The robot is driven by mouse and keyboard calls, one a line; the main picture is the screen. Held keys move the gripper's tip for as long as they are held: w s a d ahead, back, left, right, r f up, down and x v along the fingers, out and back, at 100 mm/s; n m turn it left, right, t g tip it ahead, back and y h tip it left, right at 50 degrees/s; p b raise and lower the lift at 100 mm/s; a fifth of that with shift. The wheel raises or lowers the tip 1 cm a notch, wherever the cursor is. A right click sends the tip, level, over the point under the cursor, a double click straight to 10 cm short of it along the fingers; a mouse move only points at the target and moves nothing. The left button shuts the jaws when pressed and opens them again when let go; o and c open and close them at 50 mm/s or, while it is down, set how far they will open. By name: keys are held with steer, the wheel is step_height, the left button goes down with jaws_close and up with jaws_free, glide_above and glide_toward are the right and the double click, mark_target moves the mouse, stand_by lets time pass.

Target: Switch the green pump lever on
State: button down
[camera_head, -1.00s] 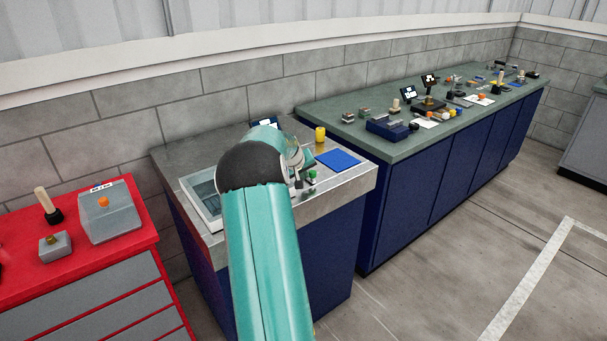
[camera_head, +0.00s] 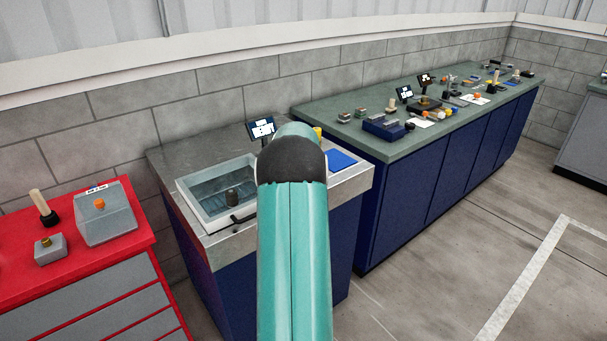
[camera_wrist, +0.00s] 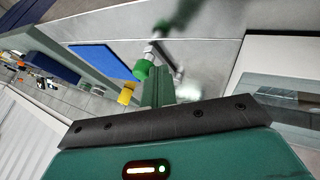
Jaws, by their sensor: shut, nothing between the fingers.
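The green pump lever's round green knob (camera_wrist: 143,70) shows in the wrist view, on a short metal stem. My gripper (camera_wrist: 158,76) is shut and empty, with its fingers close beside the knob. I cannot tell whether they touch it. In the head view my own arm hides both the lever and my gripper.
The steel counter holds a glass-lidded basin (camera_head: 222,190), a small screen (camera_head: 262,128) and a blue mat (camera_head: 341,160). A yellow cylinder (camera_wrist: 126,95) stands near the knob in the wrist view. A red cabinet (camera_head: 125,246) is left and a long green-topped bench (camera_head: 340,141) right.

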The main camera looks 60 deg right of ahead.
steer(key=d+n+t, duration=0.1)
steer(key=s+d+n, duration=0.1)
steer(key=n, duration=0.1)
steer(key=shift+s+d+t+y, duration=0.2)
steer(key=shift+s+t+y, duration=0.1)
steer(key=shift+t+y, duration=0.1)
steer(key=d+n, duration=0.1)
steer(key=n+t+y, duration=0.1)
steer(key=shift+s+d+n, duration=0.2)
steer(key=shift+d+n, duration=0.1)
steer(key=shift+d, duration=0.1)
steer(key=shift+d+n+t+y, duration=0.5)
steer(key=shift+d+n+t, duration=0.15)
steer(key=shift+n, duration=0.45)
steer(key=shift+w+d, duration=0.1)
steer(key=shift+d, duration=0.45)
steer(key=shift+r, duration=0.25)
